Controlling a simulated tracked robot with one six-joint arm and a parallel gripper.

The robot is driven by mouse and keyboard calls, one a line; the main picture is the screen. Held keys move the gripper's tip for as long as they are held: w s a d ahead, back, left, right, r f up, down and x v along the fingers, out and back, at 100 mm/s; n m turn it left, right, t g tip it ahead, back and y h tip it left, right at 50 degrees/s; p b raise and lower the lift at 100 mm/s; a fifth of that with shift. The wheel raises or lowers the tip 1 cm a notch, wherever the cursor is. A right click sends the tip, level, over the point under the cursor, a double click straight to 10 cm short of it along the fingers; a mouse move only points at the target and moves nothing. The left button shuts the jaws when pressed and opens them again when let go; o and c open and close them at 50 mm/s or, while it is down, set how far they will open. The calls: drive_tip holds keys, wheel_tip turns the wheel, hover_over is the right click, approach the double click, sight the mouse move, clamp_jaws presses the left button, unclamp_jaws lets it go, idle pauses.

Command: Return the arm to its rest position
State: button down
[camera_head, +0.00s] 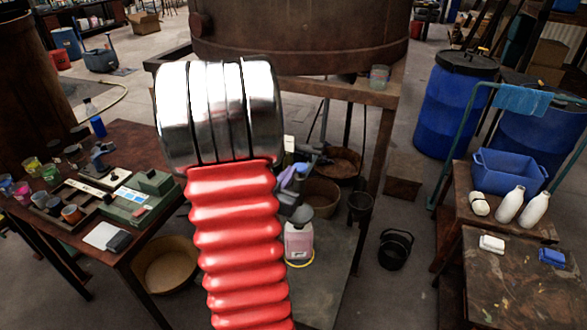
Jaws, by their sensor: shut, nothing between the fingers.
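My arm rises through the middle of the head view, with a red ribbed sleeve and a shiny silver ringed joint on top. It covers much of the centre. My gripper (294,208) is mostly hidden behind it; only dark parts that look like its own show at the sleeve's right edge. It looks shut and empty. Its fingertips and their exact distance from the things behind cannot be made out.
A cluttered bench (135,141) stands left. A rusty vat (300,40) is behind the arm. A pink container (299,243) and black bucket (395,249) stand low. At right are a blue drum (452,105), a blue crate (508,172) and a table (520,290). Floor shows between.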

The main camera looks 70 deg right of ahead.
drive_tip(key=shift+w+a+r, duration=0.1)
drive_tip(key=shift+a+r, duration=0.05)
drive_tip(key=shift+a, duration=0.7)
